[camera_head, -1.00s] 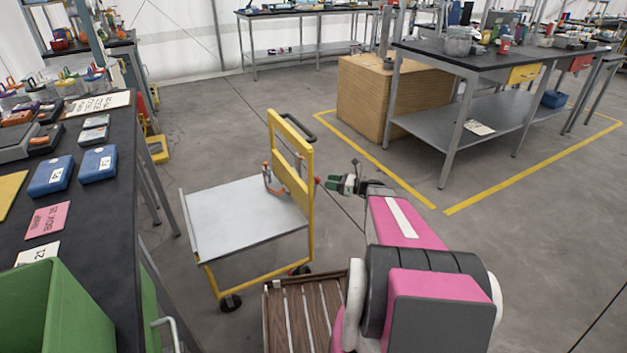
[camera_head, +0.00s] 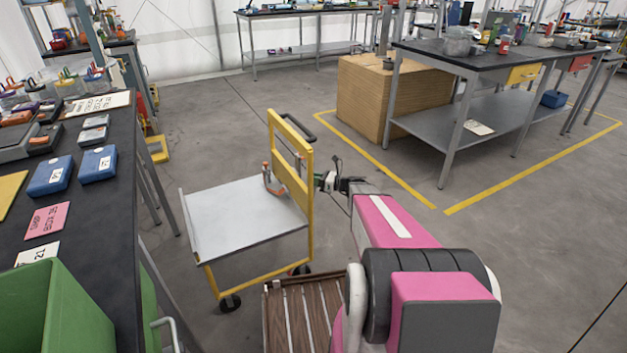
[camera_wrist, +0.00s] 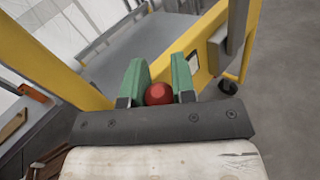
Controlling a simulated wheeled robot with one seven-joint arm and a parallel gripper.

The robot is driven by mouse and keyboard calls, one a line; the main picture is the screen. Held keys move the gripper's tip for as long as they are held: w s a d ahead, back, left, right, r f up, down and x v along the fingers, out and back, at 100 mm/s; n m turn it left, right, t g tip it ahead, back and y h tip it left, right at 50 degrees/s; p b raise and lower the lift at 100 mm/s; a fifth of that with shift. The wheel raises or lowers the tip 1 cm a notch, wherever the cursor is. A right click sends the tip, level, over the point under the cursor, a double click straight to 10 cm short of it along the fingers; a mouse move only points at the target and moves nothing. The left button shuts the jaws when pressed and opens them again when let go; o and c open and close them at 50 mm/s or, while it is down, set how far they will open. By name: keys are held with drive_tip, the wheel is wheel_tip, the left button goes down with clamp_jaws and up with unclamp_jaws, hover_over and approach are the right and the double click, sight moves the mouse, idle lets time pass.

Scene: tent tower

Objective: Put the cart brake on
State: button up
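The cart (camera_head: 245,218) has a grey-white deck and a yellow upright frame at its right end. A red round knob (camera_wrist: 158,94) shows in the wrist view beside the yellow frame; it looks like the brake knob, though no label confirms this. My gripper (camera_head: 322,181) is at the right side of the yellow frame. In the wrist view its two green fingers (camera_wrist: 158,80) stand on either side of the knob with almost no gap. I cannot tell whether they press on it. In the head view the gripper hides the knob.
A black workbench (camera_head: 105,185) runs along the left, with a green bin (camera_head: 75,315) at its near end. A wooden slatted surface (camera_head: 300,310) lies in front of the cart. A cardboard block (camera_head: 365,95) and a grey table (camera_head: 445,135) stand behind right. The floor right is open.

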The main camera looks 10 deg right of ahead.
clamp_jaws()
drive_tip(key=shift+d, duration=0.15)
drive_tip(key=w+d+f+m+t+y, duration=0.2)
drive_tip(key=d+f+m+t+y, duration=0.1)
drive_tip(key=m, duration=0.5)
drive_tip(key=shift+w+d+f+t, duration=0.15)
drive_tip(key=shift+d+f+t, duration=0.4)
drive_tip(key=shift+d+t, duration=1.1)
drive_tip(key=shift+d+g, duration=0.2)
drive_tip(key=shift+g, duration=0.05)
drive_tip(key=o, duration=0.8)
unclamp_jaws()
